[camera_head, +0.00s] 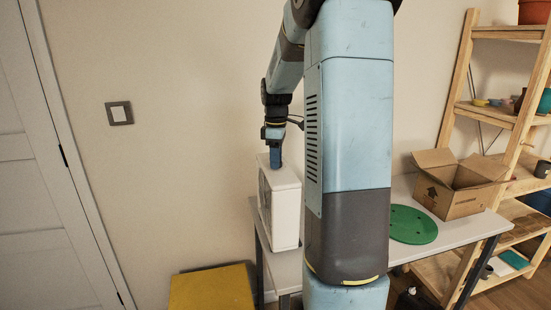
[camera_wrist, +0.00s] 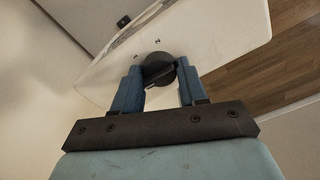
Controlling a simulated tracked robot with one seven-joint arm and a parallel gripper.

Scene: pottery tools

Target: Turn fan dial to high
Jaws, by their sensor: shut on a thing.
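The fan (camera_head: 285,205) is a white box-shaped unit standing upright at the left end of the table. Its white top also fills much of the upper wrist view (camera_wrist: 215,35). The dark round dial (camera_wrist: 157,68) sits on that top, with small marks beside it that are too blurred to read. My gripper (camera_wrist: 160,80) comes down from above with its two blue fingers on either side of the dial, shut on it. In the head view my gripper (camera_head: 275,160) is at the top of the fan, and the dial is hidden there.
The grey table (camera_head: 465,228) holds a green disc (camera_head: 412,225) and an open cardboard box (camera_head: 455,190) on the right. A wooden shelf (camera_head: 455,80) with pottery stands at the far right. A yellow block (camera_head: 212,288) is below left. My arm blocks the table's middle.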

